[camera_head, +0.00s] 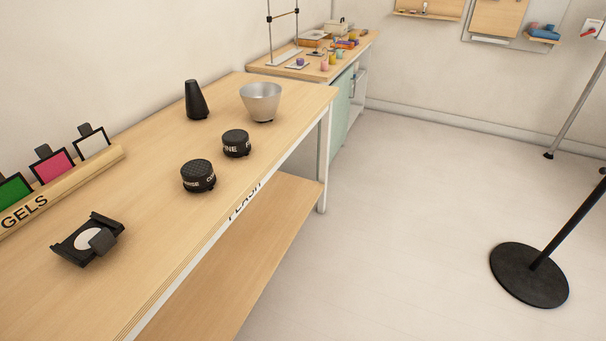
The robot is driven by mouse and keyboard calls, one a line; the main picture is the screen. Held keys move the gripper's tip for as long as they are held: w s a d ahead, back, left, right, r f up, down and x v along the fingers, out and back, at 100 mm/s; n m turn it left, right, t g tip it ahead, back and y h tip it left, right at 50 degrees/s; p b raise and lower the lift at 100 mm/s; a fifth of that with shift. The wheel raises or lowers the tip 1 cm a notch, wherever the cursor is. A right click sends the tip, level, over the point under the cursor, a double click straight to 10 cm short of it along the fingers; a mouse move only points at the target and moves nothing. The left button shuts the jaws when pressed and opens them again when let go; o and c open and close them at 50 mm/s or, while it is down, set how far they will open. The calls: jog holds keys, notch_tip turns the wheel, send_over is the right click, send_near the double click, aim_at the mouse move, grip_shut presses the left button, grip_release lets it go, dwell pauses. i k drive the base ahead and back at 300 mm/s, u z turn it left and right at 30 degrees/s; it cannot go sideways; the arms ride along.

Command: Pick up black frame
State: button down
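A black square frame (73,250) lies on the wooden table (160,215) at the lower left. It has a pale round disc in its middle and a dark grey tab at its right side. Several black-edged gel holders stand in the wooden GELS rack (60,190) at the left edge: a green one (12,190), a pink one (54,167) and a white one (92,144). My gripper is not in view.
Two round black lettered pieces (198,176) (236,143), a black cone (195,101) and a silver bowl-shaped reflector (261,100) stand farther back on the table. A lower shelf (245,255) lies beneath.

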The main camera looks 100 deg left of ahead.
aim_at(96, 237)
jog(key=u, duration=1.15)
jog(key=k, duration=0.4)
jog(key=z, duration=0.2)
